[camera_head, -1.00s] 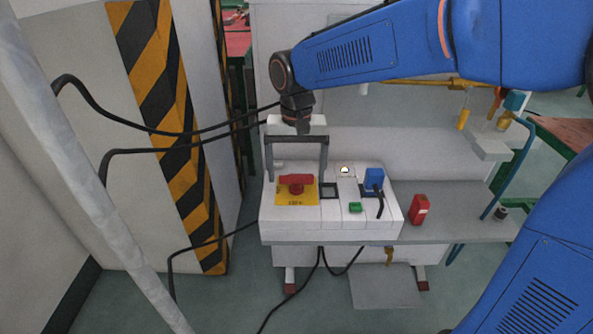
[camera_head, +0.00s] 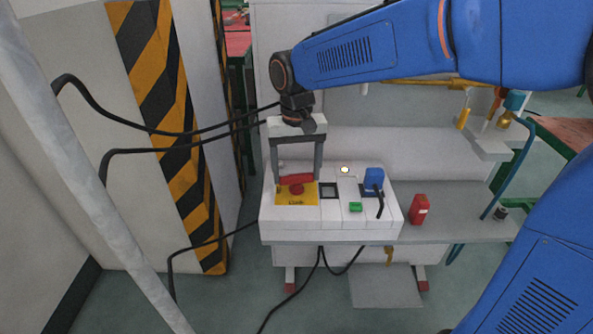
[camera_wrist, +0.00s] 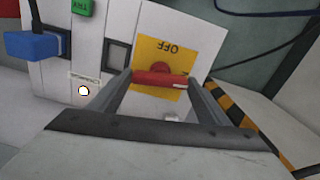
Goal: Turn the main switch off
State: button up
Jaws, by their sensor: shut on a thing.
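The main switch is a red rotary handle (camera_head: 296,185) on a yellow plate (camera_head: 297,199), on top of a white control box (camera_head: 330,226). In the wrist view the red handle (camera_wrist: 160,79) lies crosswise below the upside-down word OFF on the yellow plate (camera_wrist: 165,52). My gripper (camera_head: 297,178) reaches down over the switch from behind. In the wrist view the fingertips of my gripper (camera_wrist: 160,78) sit at the two ends of the handle and are shut on it. Part of the handle's far side is hidden.
Right of the switch are a dark square socket (camera_head: 328,190), a green button (camera_head: 355,207), a round white lamp (camera_head: 345,170) and a blue plug (camera_head: 374,180) with a black cable. A red block (camera_head: 419,209) stands on the grey shelf (camera_head: 465,228) beside the box.

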jog(key=n, duration=1.2)
jog(key=shift+n, duration=2.2)
jog(key=o, duration=1.5)
